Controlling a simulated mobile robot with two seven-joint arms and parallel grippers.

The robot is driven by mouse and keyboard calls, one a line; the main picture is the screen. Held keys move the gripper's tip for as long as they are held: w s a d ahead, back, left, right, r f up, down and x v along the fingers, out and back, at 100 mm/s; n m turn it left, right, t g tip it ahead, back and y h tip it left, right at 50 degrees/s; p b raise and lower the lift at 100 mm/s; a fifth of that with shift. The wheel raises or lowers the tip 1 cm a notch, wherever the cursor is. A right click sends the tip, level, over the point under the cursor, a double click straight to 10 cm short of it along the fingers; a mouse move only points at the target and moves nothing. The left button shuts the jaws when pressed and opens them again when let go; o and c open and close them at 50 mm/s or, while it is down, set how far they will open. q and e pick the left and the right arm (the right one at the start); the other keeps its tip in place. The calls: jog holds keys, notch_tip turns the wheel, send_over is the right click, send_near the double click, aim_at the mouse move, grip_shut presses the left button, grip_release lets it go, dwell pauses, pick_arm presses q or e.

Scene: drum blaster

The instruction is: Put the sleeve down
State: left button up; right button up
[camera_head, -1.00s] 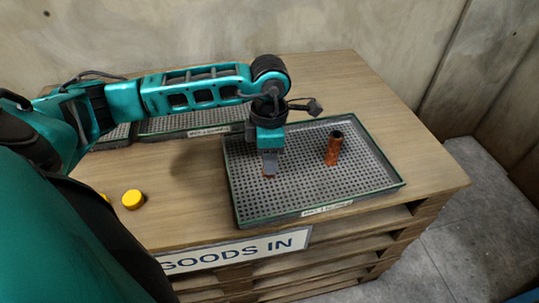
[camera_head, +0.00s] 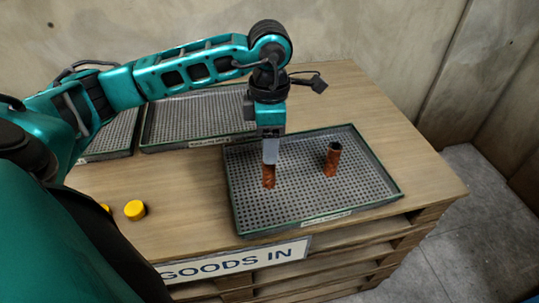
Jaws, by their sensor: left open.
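A copper-brown sleeve (camera_head: 268,177) stands upright on the left part of the front perforated tray (camera_head: 236,205). A second, similar sleeve (camera_head: 332,160) with a dark open top stands upright on the same tray, to the right. My left gripper (camera_head: 270,158) points down just above the left sleeve and is open. Its finger hides the top of that sleeve, so I cannot tell whether they touch. My right gripper is not in view.
More perforated trays (camera_head: 185,118) lie behind on the wooden pallet table (camera_head: 185,190). A yellow cap (camera_head: 135,210) lies at the left, with another partly hidden beside it. A "GOODS IN" sign (camera_head: 235,261) is on the front edge. Bare wood lies right of the front tray.

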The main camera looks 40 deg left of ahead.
pick_arm(q)
notch_tip(320, 180, up, 3)
jog(key=shift+r, duration=0.55)
jog(key=shift+s, duration=0.1)
